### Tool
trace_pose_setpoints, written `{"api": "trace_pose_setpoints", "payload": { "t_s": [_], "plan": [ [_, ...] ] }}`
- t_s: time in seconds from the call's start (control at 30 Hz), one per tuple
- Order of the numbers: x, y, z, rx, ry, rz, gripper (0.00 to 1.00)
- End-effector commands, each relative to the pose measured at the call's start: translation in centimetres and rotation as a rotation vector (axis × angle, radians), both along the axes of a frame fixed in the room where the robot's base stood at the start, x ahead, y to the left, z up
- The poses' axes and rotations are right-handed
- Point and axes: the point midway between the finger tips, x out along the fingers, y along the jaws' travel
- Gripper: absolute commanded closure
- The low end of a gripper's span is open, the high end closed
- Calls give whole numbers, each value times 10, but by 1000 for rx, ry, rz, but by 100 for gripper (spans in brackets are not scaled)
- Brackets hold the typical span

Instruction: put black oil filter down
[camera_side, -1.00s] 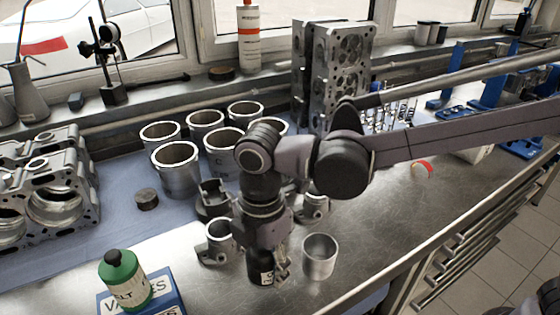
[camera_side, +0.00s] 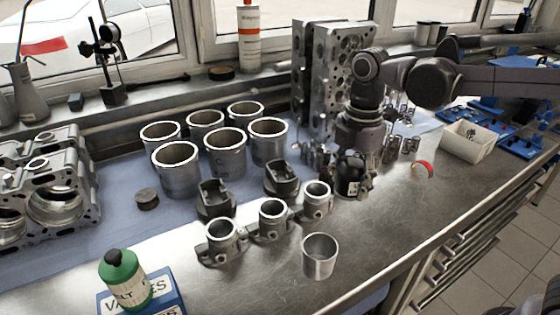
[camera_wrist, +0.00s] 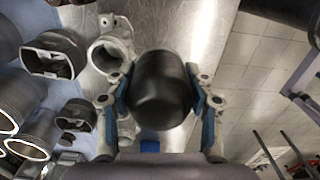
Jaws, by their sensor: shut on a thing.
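The black oil filter (camera_side: 349,174) is in my gripper (camera_side: 352,180), right of the row of small metal housings in the side view. It looks upright, with a small white label on its side. In the wrist view the filter (camera_wrist: 161,90) fills the middle, and the two blue-padded fingers of my gripper (camera_wrist: 160,105) press on its left and right sides. Its lower end is close to the bench, but I cannot tell whether it touches.
Small metal housings (camera_side: 271,219) and an empty metal cup (camera_side: 319,257) stand left and in front. A cylinder head (camera_side: 325,75) stands behind. A white bin (camera_side: 468,143) and a red-and-white round item (camera_side: 422,169) lie right. The bench front right (camera_side: 390,215) is clear.

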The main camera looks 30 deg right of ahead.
Motion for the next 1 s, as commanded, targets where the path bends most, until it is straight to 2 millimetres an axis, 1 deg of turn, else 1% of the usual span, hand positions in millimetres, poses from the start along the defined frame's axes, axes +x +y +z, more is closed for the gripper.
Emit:
{"api": "trace_pose_setpoints", "payload": {
  "t_s": [0.03, 0.2, 0.37, 0.4, 0.47, 0.6, 0.7, 0.8, 0.9, 1.0],
  "plan": [
    [-1, -22, 1, 0, 0, -43, 88],
    [-10, -85, 2, 0, 0, -164, 88],
    [-27, -141, 2, 0, -1, -277, 88],
    [-33, -153, 2, 0, -1, -305, 88],
    [-42, -172, 2, 0, -1, -348, 88],
    [-67, -212, 1, 0, -1, -447, 88],
    [-88, -238, 1, -1, -1, -516, 88],
    [-108, -258, 0, -1, -1, -576, 88],
    [-124, -272, -1, -1, -2, -625, 88],
    [-136, -282, -2, 0, -2, -659, 88]
  ]
}}
